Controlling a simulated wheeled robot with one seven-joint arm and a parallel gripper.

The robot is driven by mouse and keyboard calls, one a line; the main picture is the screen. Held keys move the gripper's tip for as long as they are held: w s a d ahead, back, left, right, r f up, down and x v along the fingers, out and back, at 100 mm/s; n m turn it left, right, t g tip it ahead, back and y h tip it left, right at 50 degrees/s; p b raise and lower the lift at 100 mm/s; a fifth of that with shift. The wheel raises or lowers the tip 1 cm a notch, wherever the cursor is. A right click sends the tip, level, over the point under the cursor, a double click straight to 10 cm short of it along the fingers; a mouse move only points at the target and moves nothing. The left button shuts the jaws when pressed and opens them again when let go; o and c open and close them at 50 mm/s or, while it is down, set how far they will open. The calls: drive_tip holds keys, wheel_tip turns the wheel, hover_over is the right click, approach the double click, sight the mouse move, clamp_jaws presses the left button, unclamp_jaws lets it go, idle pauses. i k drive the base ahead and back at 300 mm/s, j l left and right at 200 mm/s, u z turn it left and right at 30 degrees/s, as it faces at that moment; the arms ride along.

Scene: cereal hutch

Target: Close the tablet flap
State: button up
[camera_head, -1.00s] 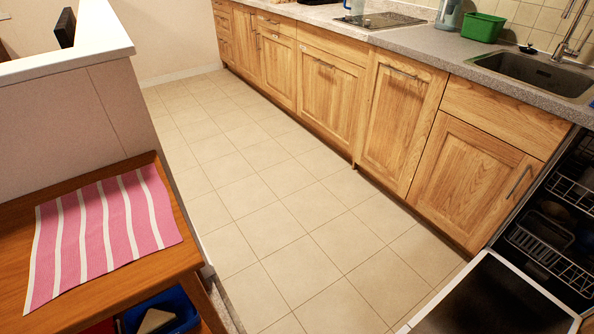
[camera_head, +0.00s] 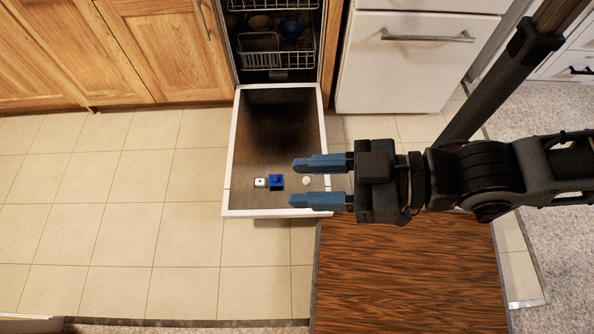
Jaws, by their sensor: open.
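The dishwasher door is folded down flat, its dark inner face ringed by a white rim (camera_head: 229,185). Near its outer end sit a small white square piece (camera_head: 261,183) and a blue square piece (camera_head: 277,182), side by side. These look like the tablet compartment and its flap; which is which is too small to tell. A small round whitish piece (camera_head: 307,181) lies to their right. My gripper (camera_head: 295,182) is open and empty over the door's right side, its two blue fingers pointing left. The blue piece shows just left of the fingertips. Their height above the door is unclear.
The dishwasher's wire racks (camera_head: 272,35) hold some dishes behind the door. Wooden cabinets (camera_head: 160,50) stand to the left and a white appliance (camera_head: 400,80) to the right. A dark wooden surface (camera_head: 400,280) lies below my arm. The tiled floor (camera_head: 120,220) at left is clear.

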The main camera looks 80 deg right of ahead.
sight(273, 180)
drive_tip(key=k+l+z, duration=0.1)
drive_tip(key=k+l, duration=0.4)
drive_tip(key=k, duration=0.15)
drive_tip(key=k+l+z, duration=0.15)
drive_tip(key=k+l, duration=0.35)
drive_tip(key=k, duration=0.15)
drive_tip(key=i+j+z, duration=0.1)
drive_tip(key=i, duration=0.25)
